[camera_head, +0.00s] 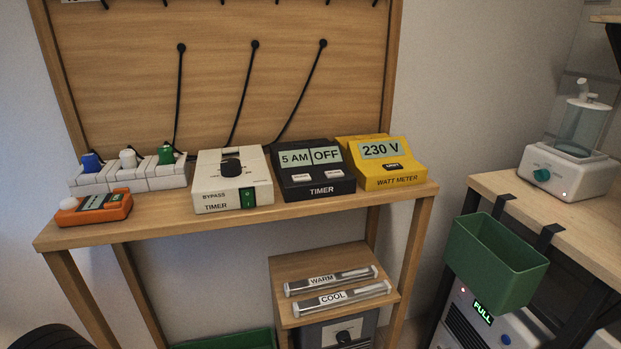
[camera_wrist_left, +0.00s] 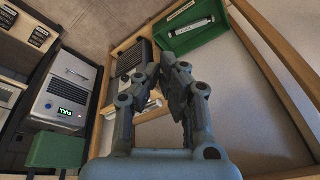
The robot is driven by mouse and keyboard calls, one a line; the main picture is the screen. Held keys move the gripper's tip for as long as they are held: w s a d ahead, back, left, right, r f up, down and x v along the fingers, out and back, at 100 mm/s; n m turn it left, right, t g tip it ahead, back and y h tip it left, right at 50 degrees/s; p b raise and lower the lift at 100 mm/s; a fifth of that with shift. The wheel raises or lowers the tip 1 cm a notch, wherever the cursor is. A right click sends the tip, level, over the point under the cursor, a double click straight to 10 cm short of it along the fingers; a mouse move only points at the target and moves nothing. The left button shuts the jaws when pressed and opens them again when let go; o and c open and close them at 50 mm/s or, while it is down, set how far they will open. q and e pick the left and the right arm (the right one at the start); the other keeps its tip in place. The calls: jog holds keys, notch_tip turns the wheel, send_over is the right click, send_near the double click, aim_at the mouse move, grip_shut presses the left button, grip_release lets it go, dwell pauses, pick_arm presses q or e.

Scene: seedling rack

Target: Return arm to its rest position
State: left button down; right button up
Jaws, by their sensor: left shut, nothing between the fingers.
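My left gripper (camera_wrist_left: 165,75) shows in the left wrist view. Its two grey fingers are shut against each other with nothing between them. It is clear of the wooden rack, whose lower part shows behind it. Neither gripper shows in the head view, and my right gripper is in no view.
The wooden rack's shelf (camera_head: 160,228) holds a white timer (camera_head: 215,190), a black timer (camera_head: 310,178), a yellow watt meter (camera_head: 385,165) and an orange meter (camera_head: 95,207). A green bin (camera_head: 497,262) hangs from the right bench (camera_head: 500,183). A green tray (camera_wrist_left: 195,35) lies behind the gripper.

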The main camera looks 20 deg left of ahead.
pick_arm(q)
jog(key=s+a+f+g+b, duration=0.1)
jog(key=s+f, duration=0.2)
jog(key=f, duration=0.7)
jog(key=s+a+f, duration=0.1)
jog(key=s+f, duration=0.1)
jog(key=f, duration=0.8)
jog(key=s+f+g+b, duration=0.1)
jog(key=s+f, duration=1.3)
jog(key=s, duration=0.2)
jog(key=shift+s+a, duration=0.25)
jog(key=shift+s, duration=0.1)
